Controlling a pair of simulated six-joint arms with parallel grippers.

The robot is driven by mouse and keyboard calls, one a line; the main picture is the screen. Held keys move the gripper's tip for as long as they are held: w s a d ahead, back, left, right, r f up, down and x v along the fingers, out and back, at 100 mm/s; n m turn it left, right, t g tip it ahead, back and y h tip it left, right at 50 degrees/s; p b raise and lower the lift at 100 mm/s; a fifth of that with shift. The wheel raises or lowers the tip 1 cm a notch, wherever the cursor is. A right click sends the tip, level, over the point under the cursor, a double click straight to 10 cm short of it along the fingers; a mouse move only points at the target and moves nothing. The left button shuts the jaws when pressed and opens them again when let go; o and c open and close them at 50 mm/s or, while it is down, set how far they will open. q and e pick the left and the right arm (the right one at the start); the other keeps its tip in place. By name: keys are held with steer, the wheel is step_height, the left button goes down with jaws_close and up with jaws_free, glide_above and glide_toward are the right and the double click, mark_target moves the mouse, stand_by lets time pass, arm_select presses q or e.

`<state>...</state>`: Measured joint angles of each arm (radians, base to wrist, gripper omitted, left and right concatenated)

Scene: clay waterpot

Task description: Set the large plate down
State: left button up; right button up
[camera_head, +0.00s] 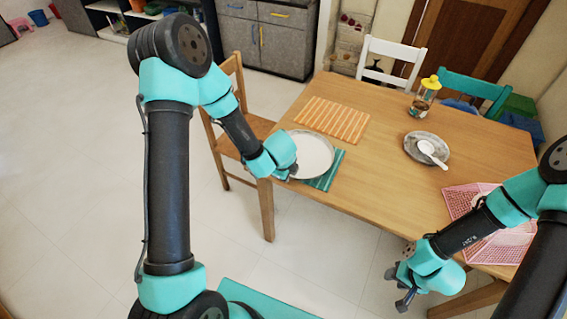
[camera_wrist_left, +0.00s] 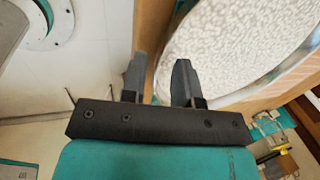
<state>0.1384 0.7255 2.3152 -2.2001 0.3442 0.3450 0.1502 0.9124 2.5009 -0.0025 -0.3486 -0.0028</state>
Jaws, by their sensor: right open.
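The large plate (camera_head: 310,152) is a pale round dish with a grey rim at the table's left edge, over part of the teal striped placemat (camera_head: 328,178). I cannot tell whether it touches the mat. In the left wrist view the plate (camera_wrist_left: 235,45) fills the upper right. My left gripper (camera_head: 292,172) is at the plate's near left rim. Its fingers (camera_wrist_left: 158,80) show a gap, with the rim passing behind the right finger; whether they clamp it is unclear. My right gripper (camera_head: 398,288) is open and empty, off the table's near edge.
The table (camera_head: 370,185) also holds an orange striped mat (camera_head: 333,119), a small grey plate with a white spoon (camera_head: 432,154), a yellow-topped jar (camera_head: 424,98) and a pink mat (camera_head: 500,235). A wooden chair (camera_head: 240,130) stands left. The table's centre is clear.

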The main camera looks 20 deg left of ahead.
arm_select(q)
steer(key=v, duration=1.1)
stand_by(0.4)
steer(key=s+f+n+g+h, duration=0.1)
steer(key=s+f+n, duration=0.7)
steer(key=f+n, duration=0.2)
steer(key=s+f+n+g+h, duration=0.1)
steer(key=s+f+n+h, duration=0.1)
steer(key=s+f+n, duration=0.6)
step_height(320, 180, down, 3)
steer(key=n, duration=0.2)
steer(key=shift+a+n+h, duration=0.3)
steer(key=shift+a+n, duration=0.05)
steer(key=shift+n, duration=0.05)
steer(key=shift+r, duration=0.15)
